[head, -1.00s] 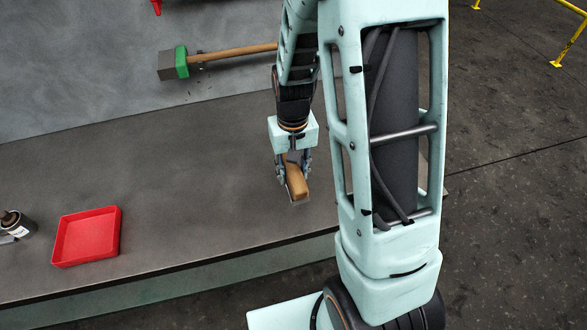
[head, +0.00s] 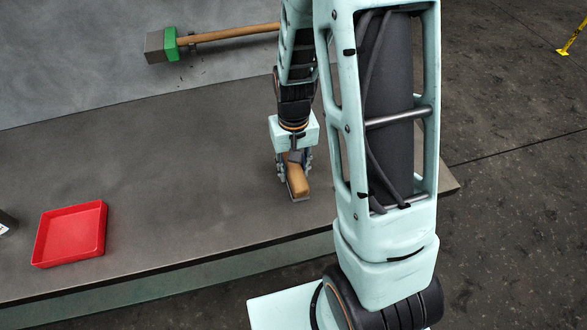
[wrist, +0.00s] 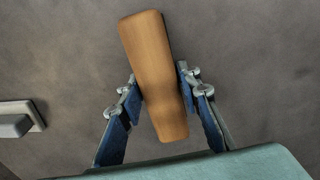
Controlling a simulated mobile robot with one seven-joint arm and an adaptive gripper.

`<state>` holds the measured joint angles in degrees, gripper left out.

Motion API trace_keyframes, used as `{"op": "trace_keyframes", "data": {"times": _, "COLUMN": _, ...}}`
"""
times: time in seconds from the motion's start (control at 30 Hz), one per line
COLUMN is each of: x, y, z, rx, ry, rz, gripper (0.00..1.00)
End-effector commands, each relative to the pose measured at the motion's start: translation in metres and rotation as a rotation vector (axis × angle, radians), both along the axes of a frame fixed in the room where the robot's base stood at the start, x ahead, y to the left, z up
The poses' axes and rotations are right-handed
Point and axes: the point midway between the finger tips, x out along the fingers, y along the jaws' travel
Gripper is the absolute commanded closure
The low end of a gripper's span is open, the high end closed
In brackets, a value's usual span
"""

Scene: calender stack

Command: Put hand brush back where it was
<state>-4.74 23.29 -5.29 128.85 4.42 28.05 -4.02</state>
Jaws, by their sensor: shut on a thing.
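The hand brush (head: 297,181) has a light wooden body and is held in my gripper (head: 295,172) over the grey bench, near its front edge. In the wrist view the brush's wooden part (wrist: 153,75) lies between the two blue-padded fingers of my gripper (wrist: 160,92), tilted slightly. The fingers are closed on its sides. Its bristles are mostly hidden beneath; I cannot tell whether they touch the bench.
A red tray (head: 70,235) sits at the bench's left front, with a dark can (head: 6,224) partly cut off beside it. A green-banded mallet (head: 170,45) lies at the back. A grey-white block (wrist: 18,122) shows in the wrist view. The bench (head: 180,170) between is clear.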

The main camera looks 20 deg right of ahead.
Motion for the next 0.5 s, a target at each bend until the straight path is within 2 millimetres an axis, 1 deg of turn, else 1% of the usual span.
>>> {"op": "trace_keyframes", "data": {"times": 0.17, "x": 0.0003, "y": 0.0000, "z": -0.0050, "rx": 0.000, "ry": -0.001, "rz": 0.000, "gripper": 0.91}}
{"op": "trace_keyframes", "data": {"times": 0.2, "x": 0.0002, "y": 0.0000, "z": -0.0032, "rx": 0.000, "ry": 0.000, "rz": 0.000, "gripper": 0.64}}
{"op": "trace_keyframes", "data": {"times": 0.3, "x": 0.0002, "y": 0.0000, "z": -0.0031, "rx": 0.000, "ry": 0.000, "rz": 0.000, "gripper": 0.53}}
{"op": "trace_keyframes", "data": {"times": 0.33, "x": 0.0001, "y": -0.0001, "z": -0.0031, "rx": 0.000, "ry": 0.000, "rz": 0.000, "gripper": 0.51}}
{"op": "trace_keyframes", "data": {"times": 0.5, "x": 0.0002, "y": 0.0000, "z": -0.0030, "rx": 0.000, "ry": 0.000, "rz": 0.000, "gripper": 0.51}}
